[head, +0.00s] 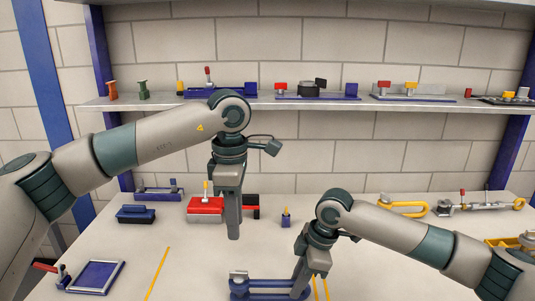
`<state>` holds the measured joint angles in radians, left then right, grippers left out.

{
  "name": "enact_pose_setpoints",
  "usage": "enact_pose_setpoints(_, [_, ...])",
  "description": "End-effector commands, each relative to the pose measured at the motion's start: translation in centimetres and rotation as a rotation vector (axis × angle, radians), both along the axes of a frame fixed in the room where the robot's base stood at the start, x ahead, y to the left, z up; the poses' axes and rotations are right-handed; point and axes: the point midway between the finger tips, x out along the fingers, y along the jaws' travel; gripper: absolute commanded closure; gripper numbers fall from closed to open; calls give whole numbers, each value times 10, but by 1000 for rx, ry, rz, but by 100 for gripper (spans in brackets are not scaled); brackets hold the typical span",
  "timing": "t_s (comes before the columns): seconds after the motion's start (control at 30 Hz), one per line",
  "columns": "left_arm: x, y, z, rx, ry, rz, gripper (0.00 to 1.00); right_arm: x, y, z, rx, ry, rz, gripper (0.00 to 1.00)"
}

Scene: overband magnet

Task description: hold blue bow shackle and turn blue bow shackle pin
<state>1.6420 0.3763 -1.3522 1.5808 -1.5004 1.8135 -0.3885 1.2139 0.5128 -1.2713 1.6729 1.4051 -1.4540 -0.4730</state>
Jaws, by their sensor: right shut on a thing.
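A blue piece with a grey cylindrical part at its left end, which I take for the blue bow shackle (262,284), lies on the table at the bottom centre. My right gripper (303,284) points down at its right end and is shut on it. The fingers hide part of that end, and I cannot make out the pin clearly. My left gripper (234,230) hangs pointing down above the table, behind and to the left of the blue piece and apart from it. Its fingers overlap in this view, so its opening cannot be told.
A red block (204,207) and a dark blue block (136,215) stand behind on the left. A blue frame (96,277) lies front left. A shelf (310,104) with several fixtures spans the back.

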Motion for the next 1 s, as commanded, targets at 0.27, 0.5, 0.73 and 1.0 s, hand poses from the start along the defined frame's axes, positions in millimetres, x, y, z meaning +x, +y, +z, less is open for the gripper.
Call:
enact_pose_setpoints(0.27, [0, 0, 19, 1, 0, -1, 69, 0, 0, 0, 1, -1, 0, 100])
enact_pose_setpoints(0.5, [0, 0, 35, -1, 0, 0, 69, 0, 0, 0, 1, -1, 0, 100])
enact_pose_setpoints(0.73, [0, 0, 49, 0, 0, 0, 69, 0, 0, 0, 1, -1, 0, 100])
enact_pose_setpoints(1.0, [0, 0, 52, 0, 1, -1, 69, 0, 0, 1, 1, -1, 0, 100])
